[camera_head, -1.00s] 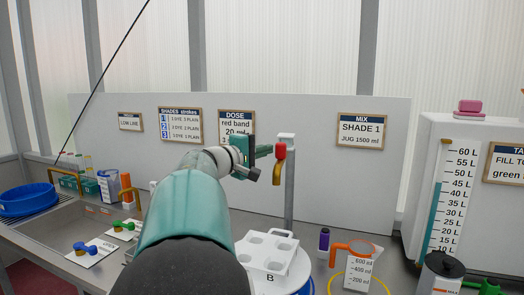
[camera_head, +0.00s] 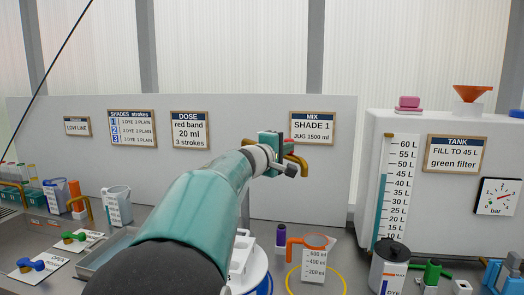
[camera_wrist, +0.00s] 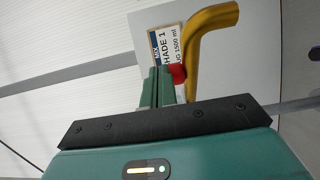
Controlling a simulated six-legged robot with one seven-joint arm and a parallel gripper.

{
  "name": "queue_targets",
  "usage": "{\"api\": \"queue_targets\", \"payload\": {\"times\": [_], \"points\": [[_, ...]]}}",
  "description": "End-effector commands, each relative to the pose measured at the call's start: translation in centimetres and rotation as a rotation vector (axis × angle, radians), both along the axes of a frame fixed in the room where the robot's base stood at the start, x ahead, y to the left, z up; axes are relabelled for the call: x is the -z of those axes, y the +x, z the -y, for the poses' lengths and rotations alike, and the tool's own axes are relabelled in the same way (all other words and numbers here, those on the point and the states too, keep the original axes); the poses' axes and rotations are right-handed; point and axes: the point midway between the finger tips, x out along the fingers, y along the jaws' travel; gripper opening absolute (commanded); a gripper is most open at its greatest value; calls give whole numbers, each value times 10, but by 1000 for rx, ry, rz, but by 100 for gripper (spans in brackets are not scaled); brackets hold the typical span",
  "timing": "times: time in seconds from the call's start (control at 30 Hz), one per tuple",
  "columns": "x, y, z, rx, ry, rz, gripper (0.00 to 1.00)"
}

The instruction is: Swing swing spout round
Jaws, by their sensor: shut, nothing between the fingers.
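The swing spout is a brass-yellow bent pipe (camera_head: 297,162) on a grey post (camera_head: 245,208). It reaches rightward behind my gripper (camera_head: 277,146), and its outer end bends down. Part of the pipe and the post's top are hidden by my arm. In the wrist view the spout (camera_wrist: 203,52) shows large, just right of the green fingers (camera_wrist: 161,87). A red part (camera_wrist: 178,73) sits between the fingers and the pipe. My gripper is shut and empty, beside the spout; the red part appears to touch a finger.
An orange-handled jug (camera_head: 313,262) stands inside a yellow ring below right. A purple-capped bottle (camera_head: 280,236) is left of it. A white holder (camera_head: 242,248) is partly behind my arm. The white tank (camera_head: 430,125) stands at right, and a panel with signs (camera_head: 312,128) is behind.

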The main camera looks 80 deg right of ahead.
Motion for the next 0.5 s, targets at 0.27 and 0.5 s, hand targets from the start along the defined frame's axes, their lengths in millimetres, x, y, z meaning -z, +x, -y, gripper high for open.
{"api": "queue_targets", "payload": {"times": [0.27, 0.5], "points": [[1, -39, 30, 2, 1, -2, 0], [0, -50, 42, 0, -1, 0, 0]]}}
